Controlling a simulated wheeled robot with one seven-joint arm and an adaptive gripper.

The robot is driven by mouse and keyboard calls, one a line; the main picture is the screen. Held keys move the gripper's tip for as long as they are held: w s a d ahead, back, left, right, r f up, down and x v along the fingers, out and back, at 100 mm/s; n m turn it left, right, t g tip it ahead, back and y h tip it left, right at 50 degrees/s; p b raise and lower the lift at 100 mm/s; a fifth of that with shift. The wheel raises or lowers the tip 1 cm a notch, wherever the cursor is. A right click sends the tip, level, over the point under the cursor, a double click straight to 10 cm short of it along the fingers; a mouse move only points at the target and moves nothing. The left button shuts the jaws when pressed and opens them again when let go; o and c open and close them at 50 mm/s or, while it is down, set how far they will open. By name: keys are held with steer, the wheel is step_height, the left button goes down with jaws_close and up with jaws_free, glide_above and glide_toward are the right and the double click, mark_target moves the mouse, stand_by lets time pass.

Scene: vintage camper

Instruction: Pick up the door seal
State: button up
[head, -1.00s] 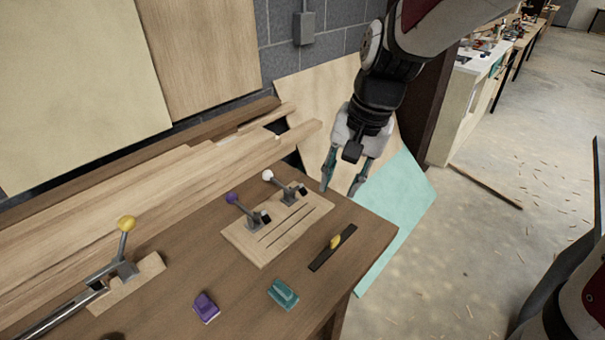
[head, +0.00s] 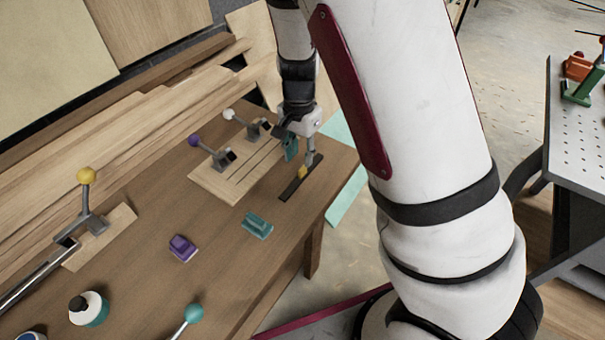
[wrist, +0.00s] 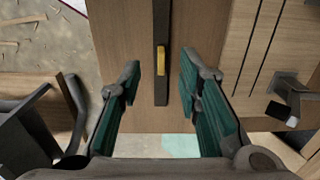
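A thin black strip (head: 289,192) with a yellow grip (head: 303,172), which I take to be the door seal, lies flat on the wooden bench near its right edge. My gripper (head: 301,157) is over the strip's far half, fingers pointing down. In the wrist view the gripper (wrist: 160,74) is open, a teal-padded finger on either side of the strip (wrist: 161,25). The yellow grip (wrist: 161,60) shows between the fingertips. Neither finger visibly touches it, and the height above the bench is hard to tell.
A wooden board with purple- and white-knobbed levers (head: 212,184) stands just left of the strip. Teal (head: 257,225) and purple (head: 183,248) blocks and a bottle (head: 88,309) sit nearer on the brown bench (head: 215,285). Bare bench lies between strip and teal block.

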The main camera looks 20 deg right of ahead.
mark_target(301, 170)
steer(key=shift+w+d+f+p, duration=0.1)
steer(key=shift+f+p, duration=0.05)
steer(key=shift+f, duration=1.7)
steer(key=shift+w+d+f+p, duration=0.1)
steer(key=shift+f+p, duration=0.05)
steer(key=shift+f, duration=1.65)
jaws_close()
